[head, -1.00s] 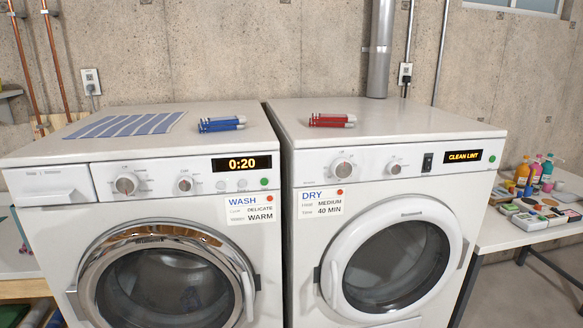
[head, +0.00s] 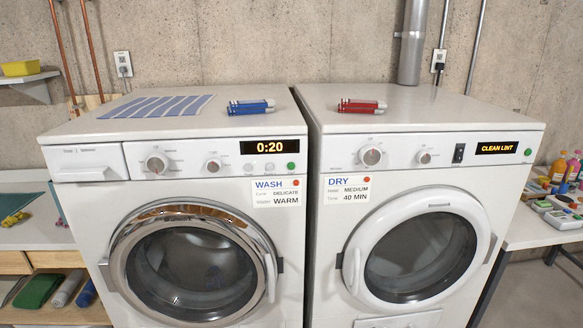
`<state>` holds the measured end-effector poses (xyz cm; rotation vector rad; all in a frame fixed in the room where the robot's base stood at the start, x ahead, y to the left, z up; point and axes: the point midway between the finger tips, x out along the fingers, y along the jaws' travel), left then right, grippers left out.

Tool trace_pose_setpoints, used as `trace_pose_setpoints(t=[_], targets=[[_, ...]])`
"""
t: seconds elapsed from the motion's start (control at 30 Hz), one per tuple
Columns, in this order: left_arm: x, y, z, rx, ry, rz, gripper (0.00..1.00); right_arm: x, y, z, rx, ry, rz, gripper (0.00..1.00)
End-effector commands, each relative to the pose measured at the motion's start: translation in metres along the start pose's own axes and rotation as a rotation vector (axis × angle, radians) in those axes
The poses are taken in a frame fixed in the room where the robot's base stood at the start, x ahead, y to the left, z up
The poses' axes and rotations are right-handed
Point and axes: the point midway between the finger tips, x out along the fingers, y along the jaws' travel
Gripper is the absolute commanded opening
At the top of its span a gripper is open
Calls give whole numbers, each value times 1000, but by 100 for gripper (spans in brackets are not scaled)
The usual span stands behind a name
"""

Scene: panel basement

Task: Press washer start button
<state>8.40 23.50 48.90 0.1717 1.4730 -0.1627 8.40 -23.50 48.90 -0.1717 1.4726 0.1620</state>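The washer (head: 90,196) stands on the left, white, with a round chrome-rimmed door (head: 190,262) that is shut. Its panel has two knobs, a display (head: 273,147) reading 0:20, small pale buttons (head: 259,167) and a green round button (head: 291,165) at the right end. A WASH label (head: 276,193) below reads cycle DELICATE, water WARM. Neither of my grippers shows in the head view.
A dryer (head: 330,235) stands right of the washer, its display (head: 510,147) reading CLEAN LINT. Blue pegs (head: 250,107) and a striped cloth (head: 160,106) lie on the washer, red pegs (head: 361,106) on the dryer. A bench (head: 25,235) and a cluttered table (head: 535,236) flank them.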

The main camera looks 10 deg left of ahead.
Motion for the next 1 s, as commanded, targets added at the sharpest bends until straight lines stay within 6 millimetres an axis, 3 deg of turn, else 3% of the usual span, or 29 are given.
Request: trace_pose_setpoints(t=[0.03,0.2,1.0], targets=[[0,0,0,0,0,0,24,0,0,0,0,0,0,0],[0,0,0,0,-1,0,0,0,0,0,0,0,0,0],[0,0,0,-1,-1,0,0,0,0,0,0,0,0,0]])
